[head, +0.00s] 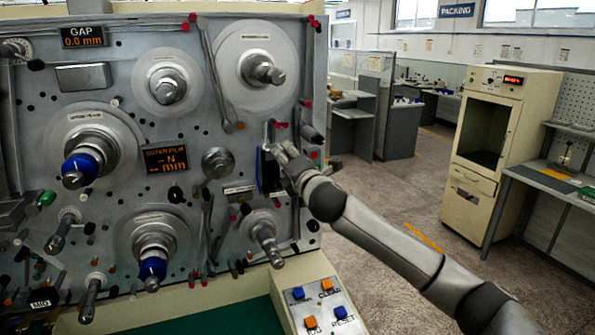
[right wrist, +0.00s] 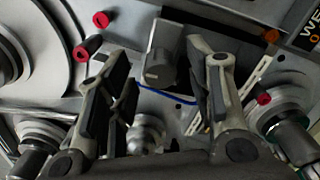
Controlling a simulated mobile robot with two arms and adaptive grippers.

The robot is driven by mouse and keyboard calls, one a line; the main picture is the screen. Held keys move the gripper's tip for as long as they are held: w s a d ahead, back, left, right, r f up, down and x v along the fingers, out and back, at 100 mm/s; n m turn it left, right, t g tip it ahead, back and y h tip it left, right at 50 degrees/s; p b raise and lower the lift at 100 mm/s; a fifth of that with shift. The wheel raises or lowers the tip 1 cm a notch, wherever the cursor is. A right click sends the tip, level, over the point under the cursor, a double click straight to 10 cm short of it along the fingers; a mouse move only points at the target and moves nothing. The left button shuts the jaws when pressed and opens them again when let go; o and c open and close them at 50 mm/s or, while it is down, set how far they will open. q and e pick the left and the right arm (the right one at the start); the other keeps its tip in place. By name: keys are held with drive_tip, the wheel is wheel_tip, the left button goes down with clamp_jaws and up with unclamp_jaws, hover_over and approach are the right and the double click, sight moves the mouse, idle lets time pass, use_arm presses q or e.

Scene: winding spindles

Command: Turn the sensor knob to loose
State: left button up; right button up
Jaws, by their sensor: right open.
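My right gripper (head: 278,152) reaches in from the right to the winding machine's grey front panel (head: 205,115). In the right wrist view the same gripper (right wrist: 160,72) is open, one finger on each side of a grey knob (right wrist: 162,62) with a pale mark on its face. The knob lies between the fingertips with gaps visible on both sides. I take it for the sensor knob; its label cannot be read. In the head view my gripper covers that spot, so the knob does not show clearly. My left gripper is not in view.
Spindles with blue collars (head: 83,165), round discs and small red-tipped pins stand out from the panel around the gripper. A button box (head: 320,308) is below. A beige cabinet (head: 500,130) stands across the open floor (head: 400,195) at the right.

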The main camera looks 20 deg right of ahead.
drive_tip(key=s, duration=1.1)
drive_tip(key=shift+d, duration=0.25)
